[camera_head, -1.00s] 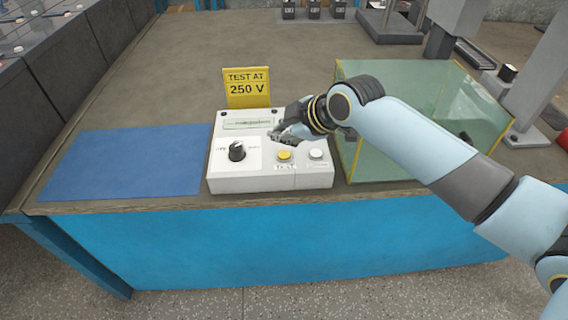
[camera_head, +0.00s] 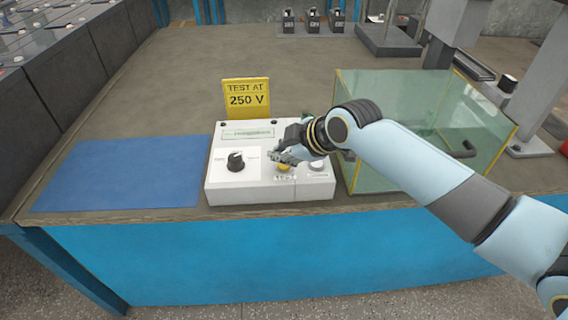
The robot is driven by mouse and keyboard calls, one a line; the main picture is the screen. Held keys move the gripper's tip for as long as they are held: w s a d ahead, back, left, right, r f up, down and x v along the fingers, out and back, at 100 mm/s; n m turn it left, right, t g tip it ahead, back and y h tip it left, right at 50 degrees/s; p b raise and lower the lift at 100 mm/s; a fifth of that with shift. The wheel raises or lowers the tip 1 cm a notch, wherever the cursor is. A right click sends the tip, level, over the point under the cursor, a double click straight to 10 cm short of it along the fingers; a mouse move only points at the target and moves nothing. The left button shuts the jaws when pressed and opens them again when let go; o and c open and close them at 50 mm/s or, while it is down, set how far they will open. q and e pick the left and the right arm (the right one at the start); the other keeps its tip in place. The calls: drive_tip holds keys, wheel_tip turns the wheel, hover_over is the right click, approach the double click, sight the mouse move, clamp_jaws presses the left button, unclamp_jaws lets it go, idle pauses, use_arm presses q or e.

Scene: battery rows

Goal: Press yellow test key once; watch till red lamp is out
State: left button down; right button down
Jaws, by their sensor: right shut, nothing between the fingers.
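The white tester box (camera_head: 222,190) stands near the front edge of the bench. Its yellow test key (camera_head: 285,168) sits above the TEST label and is partly hidden by my right gripper (camera_head: 276,157). The gripper is shut and empty, with its fingertips right at the key's upper left side; I cannot tell whether they touch it. A pale round button (camera_head: 317,165) lies right of the key, and a black knob (camera_head: 235,161) lies left. I make out no lit red lamp on the box. My left gripper is not in view.
A yellow sign (camera_head: 247,98) reading TEST AT 250 V stands behind the box. A glass-walled case (camera_head: 385,180) with yellow edges is close on the right, under my right arm. A flat blue mat (camera_head: 120,175) lies left. The bench behind is mostly clear.

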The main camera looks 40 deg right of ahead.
sight(282, 166)
drive_tip(key=shift+f, duration=0.15)
idle(0.6)
drive_tip(key=shift+f, duration=0.3)
drive_tip(key=shift+f+b, duration=0.4)
idle(0.5)
idle(0.4)
drive_tip(key=shift+r+p, duration=0.85)
drive_tip(key=shift+p, duration=0.05)
wheel_tip(282, 166, up, 5)
drive_tip(key=p, duration=0.5)
drive_tip(key=shift+r, duration=0.1)
